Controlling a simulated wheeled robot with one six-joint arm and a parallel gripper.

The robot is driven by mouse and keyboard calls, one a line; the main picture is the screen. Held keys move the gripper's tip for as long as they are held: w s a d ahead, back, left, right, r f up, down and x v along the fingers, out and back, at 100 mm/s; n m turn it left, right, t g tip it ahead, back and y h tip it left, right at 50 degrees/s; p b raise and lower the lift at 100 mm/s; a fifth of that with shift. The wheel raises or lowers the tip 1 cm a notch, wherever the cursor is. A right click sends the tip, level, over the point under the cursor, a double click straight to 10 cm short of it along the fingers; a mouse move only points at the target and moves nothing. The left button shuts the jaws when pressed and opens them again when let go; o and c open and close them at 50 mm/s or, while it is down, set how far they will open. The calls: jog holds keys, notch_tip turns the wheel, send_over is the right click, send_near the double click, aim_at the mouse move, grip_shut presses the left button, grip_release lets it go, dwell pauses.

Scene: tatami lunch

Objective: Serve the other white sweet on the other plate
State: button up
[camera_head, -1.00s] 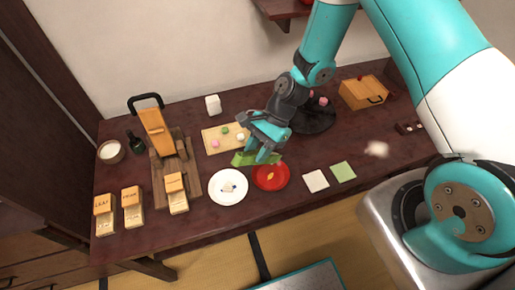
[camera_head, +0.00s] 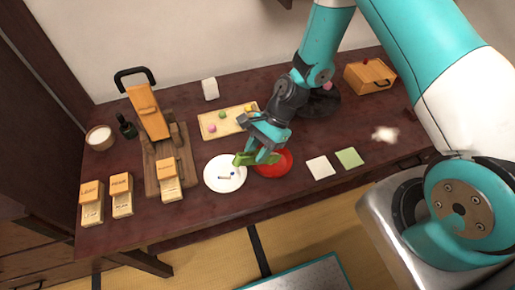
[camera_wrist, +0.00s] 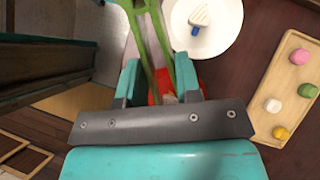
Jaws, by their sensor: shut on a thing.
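My gripper (camera_head: 263,150) is shut on green tongs (camera_head: 250,159), which also show between my fingers in the wrist view (camera_wrist: 165,45). It hangs over the red plate (camera_head: 273,168), partly hiding it. The white plate (camera_head: 211,178) lies to its left and holds a whitish piece with a small blue part (camera_wrist: 198,20). The wooden tray (camera_head: 207,118) behind holds a pink sweet (camera_head: 212,128), a green one (camera_head: 222,115) and a yellow one (camera_head: 249,107). A white sweet (camera_wrist: 273,105) on the tray shows in the wrist view. I cannot tell whether the tongs hold anything.
A white square (camera_head: 320,168) and a green square (camera_head: 349,159) lie right of the red plate. A wooden press (camera_head: 150,120) and several labelled boxes (camera_head: 121,195) stand at the left. A wooden box (camera_head: 370,77) stands at the back right. A white cube (camera_head: 210,89) stands behind the tray.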

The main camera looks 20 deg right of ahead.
jog(key=o, duration=0.6)
notch_tip(320, 180, up, 10)
jog(key=p, duration=0.8)
jog(key=shift+p, duration=0.35)
